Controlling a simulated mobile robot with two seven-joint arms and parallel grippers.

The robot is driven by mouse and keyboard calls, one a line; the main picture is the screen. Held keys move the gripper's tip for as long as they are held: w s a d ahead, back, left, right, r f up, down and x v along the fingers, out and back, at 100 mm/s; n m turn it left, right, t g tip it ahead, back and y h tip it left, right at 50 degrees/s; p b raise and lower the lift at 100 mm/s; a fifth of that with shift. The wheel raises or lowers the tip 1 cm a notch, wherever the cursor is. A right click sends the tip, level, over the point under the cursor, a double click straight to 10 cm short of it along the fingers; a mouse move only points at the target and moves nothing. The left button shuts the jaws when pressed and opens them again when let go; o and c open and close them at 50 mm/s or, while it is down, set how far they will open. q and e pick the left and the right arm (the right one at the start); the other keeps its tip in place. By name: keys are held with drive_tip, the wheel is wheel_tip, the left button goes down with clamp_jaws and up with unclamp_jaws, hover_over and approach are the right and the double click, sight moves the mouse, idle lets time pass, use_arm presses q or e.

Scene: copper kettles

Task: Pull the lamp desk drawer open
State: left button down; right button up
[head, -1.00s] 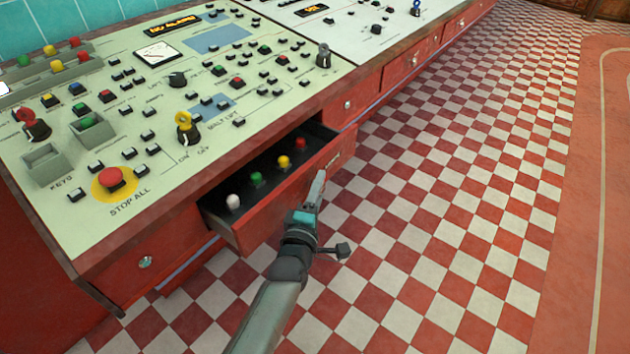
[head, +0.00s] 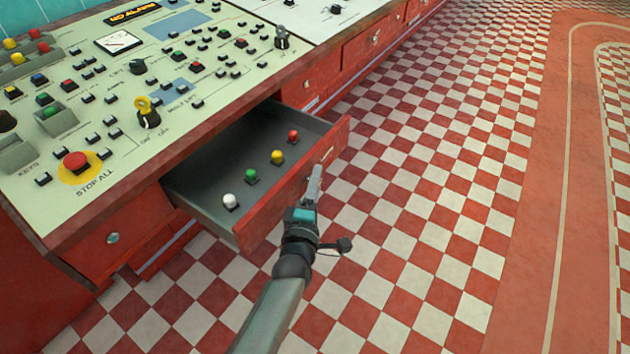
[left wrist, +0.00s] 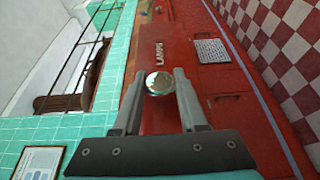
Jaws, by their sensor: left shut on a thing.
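The lamp desk drawer (head: 262,220) is red and stands well out from the desk in the head view. Its grey inside shows a white, a green, a yellow and a red knob-like piece in a row. My left gripper (head: 316,178) is at the outer face of the drawer front. In the left wrist view, its two fingers are shut on a round metal knob (left wrist: 158,83) on the red front marked LAMPS (left wrist: 172,50). The knob is hidden in the head view. My right gripper is in neither view.
The desk top (head: 100,110) carries switches, dials and a red stop button (head: 75,162). Another closed drawer (head: 110,243) is at the near left. The checkered floor (head: 420,200) right of the open drawer is clear.

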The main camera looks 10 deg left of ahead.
use_arm(q)
drive_tip(key=shift+c, duration=2.4)
unclamp_jaws()
drive_tip(key=shift+s, duration=0.1)
drive_tip(key=shift+s, duration=0.25)
drive_tip(key=s+p, duration=0.3)
drive_tip(key=s, duration=1.1)
drive_tip(key=shift+s+d, duration=0.3)
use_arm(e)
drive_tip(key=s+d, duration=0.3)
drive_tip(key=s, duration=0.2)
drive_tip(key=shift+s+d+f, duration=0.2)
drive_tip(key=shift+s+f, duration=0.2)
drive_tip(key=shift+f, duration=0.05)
